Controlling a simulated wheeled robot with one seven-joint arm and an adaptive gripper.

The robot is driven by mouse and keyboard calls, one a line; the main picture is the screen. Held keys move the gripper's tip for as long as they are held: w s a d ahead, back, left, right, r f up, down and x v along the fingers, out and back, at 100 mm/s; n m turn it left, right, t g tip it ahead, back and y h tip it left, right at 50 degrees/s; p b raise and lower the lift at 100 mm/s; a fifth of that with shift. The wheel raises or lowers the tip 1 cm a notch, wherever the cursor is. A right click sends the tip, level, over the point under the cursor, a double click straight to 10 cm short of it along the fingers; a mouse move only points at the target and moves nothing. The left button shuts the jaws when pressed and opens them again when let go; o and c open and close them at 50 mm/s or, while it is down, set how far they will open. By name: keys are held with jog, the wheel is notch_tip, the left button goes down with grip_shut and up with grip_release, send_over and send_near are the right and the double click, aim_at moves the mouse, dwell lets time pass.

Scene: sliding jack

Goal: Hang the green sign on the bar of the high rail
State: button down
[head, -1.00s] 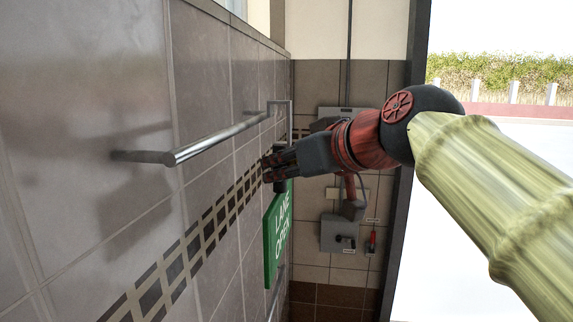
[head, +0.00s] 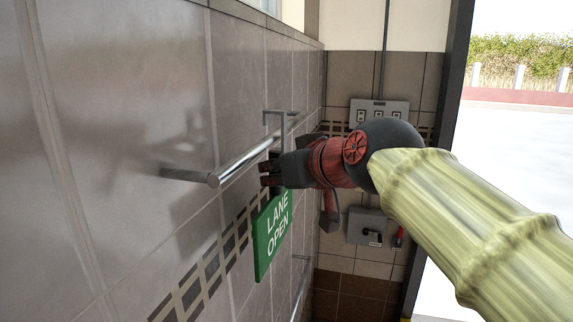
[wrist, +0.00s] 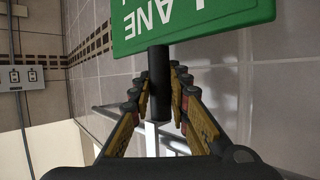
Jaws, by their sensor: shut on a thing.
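The green "LANE OPEN" sign (head: 272,238) hangs below my gripper (head: 268,173) in the head view. My gripper is shut on the dark stem (wrist: 159,85) above the sign panel (wrist: 190,22). A grey hook (head: 284,122) rises above my gripper, its short tip on the left. The high rail's bar (head: 238,166) runs along the tiled wall. In the head view the hook's tip shows above the bar, and its shank crosses the bar in the picture. Whether they touch, I cannot tell.
A lower rail (head: 301,283) shows on the same wall, below and beyond the sign. Grey switch boxes (head: 379,112) are on the far wall. The tiled wall (head: 130,130) is close on the left. A dark post (head: 447,150) stands at the right, with open ground beyond.

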jog(key=shift+w+a, duration=0.1)
jog(key=shift+a, duration=0.25)
notch_tip(320, 180, down, 3)
jog(key=b, duration=0.3)
jog(key=shift+d+r, duration=0.1)
